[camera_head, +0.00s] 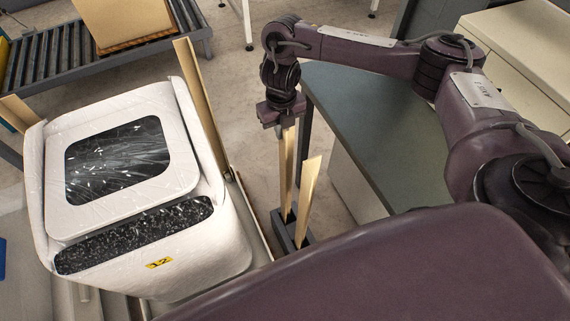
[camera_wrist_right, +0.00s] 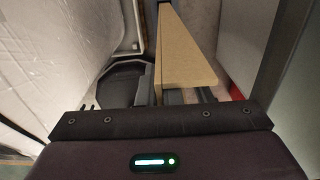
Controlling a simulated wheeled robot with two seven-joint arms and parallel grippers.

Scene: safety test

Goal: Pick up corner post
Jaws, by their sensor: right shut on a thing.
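Two tan corner posts stand in a dark rack (camera_head: 302,238) in the head view. My right gripper (camera_head: 286,121) points down and is shut on the top of the left corner post (camera_head: 286,165), whose lower end is still in the rack. The second corner post (camera_head: 309,187) leans slightly, just right of the held one. In the right wrist view a tan post (camera_wrist_right: 184,55) runs away from the gripper's dark body; the fingertips are hidden there. My left gripper is not in view.
A plastic-wrapped white appliance (camera_head: 205,250) with a yellow "12" label stands at left, with another tan post (camera_head: 200,100) upright at its far right corner. A green-topped table (camera_head: 375,130) stands right of the rack. A roller conveyor (camera_head: 60,52) is at the back left.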

